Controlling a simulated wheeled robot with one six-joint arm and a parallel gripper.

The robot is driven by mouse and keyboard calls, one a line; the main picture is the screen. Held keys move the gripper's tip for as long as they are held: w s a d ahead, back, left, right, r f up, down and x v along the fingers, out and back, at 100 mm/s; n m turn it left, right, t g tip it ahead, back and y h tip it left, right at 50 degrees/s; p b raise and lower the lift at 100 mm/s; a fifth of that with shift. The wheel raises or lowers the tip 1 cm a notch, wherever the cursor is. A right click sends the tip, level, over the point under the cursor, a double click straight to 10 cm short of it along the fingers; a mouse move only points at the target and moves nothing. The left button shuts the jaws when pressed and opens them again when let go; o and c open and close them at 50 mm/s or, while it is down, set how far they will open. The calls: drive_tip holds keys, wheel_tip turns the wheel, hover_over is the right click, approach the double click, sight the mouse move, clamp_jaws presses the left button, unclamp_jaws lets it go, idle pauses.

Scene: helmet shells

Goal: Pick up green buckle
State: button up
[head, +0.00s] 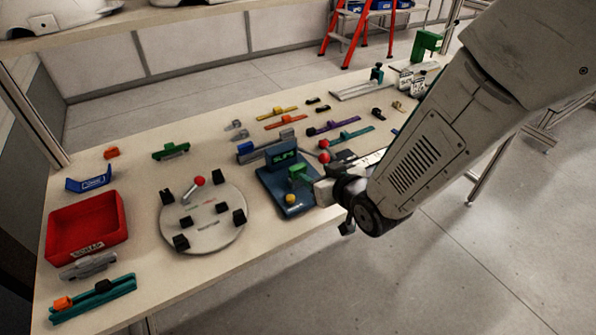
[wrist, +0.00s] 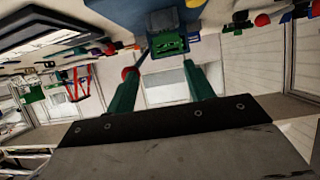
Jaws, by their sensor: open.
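A bright green buckle-like piece (head: 298,172) stands at the blue fixture (head: 270,187) near the front edge of the table. It also shows in the wrist view (wrist: 168,44), just beyond my fingertips and roughly between them. My gripper (wrist: 166,58) is open, its two dark green fingers on either side of that piece; I cannot tell whether they touch it. In the head view my gripper (head: 314,184) reaches in from the right, and its fingers are hard to make out. Another green part (head: 170,150) lies farther left on the table.
A round grey plate (head: 203,240) with black blocks and a red-knobbed lever lies left of the fixture. A red bin (head: 85,226) stands at the far left. Red balls (head: 324,157) and a yellow ball (head: 291,198) are close to my gripper. Coloured strips (head: 333,127) lie behind.

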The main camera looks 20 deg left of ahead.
sight(298, 167)
drive_tip(key=shift+s+a+f, duration=0.25)
drive_tip(key=shift+a+f, duration=0.05)
drive_tip(key=shift+a, duration=0.25)
drive_tip(key=shift+w+a+f, duration=0.1)
drive_tip(key=shift+a+f, duration=0.05)
drive_tip(key=shift+a, duration=0.15)
drive_tip(key=x, duration=0.7)
drive_tip(key=shift+a, duration=0.1)
drive_tip(key=shift+y, duration=0.3)
drive_tip(key=c, duration=0.8)
drive_tip(key=shift+r, duration=0.35)
